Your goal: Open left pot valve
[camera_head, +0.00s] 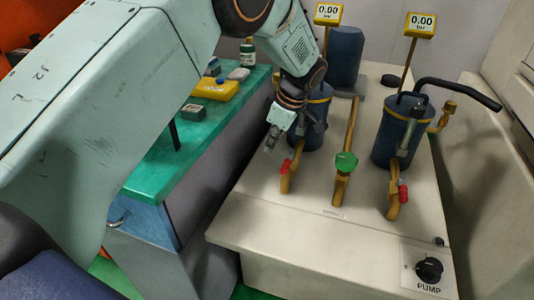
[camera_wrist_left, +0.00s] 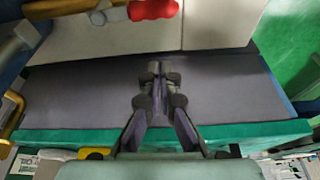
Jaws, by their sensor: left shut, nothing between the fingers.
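The left pot (camera_head: 318,108) is a dark blue cylinder with a yellow band, partly hidden behind my left gripper. Its valve has a red handle (camera_head: 285,167) on a brass pipe in front of the pot. The red handle also shows at the top edge of the left wrist view (camera_wrist_left: 153,9). My left gripper (camera_head: 270,139) is shut and empty, pointing down to the left of the pot, above and slightly left of the red handle. The gripper shows in the wrist view (camera_wrist_left: 157,75) with its fingertips together, apart from the handle.
A green valve knob (camera_head: 346,162) stands in the middle. The right pot (camera_head: 397,130) has its own red valve handle (camera_head: 403,192) and a black bent bar (camera_head: 460,90). A pump knob (camera_head: 429,269) is at front right. A green-topped bench (camera_head: 150,178) with small items lies left.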

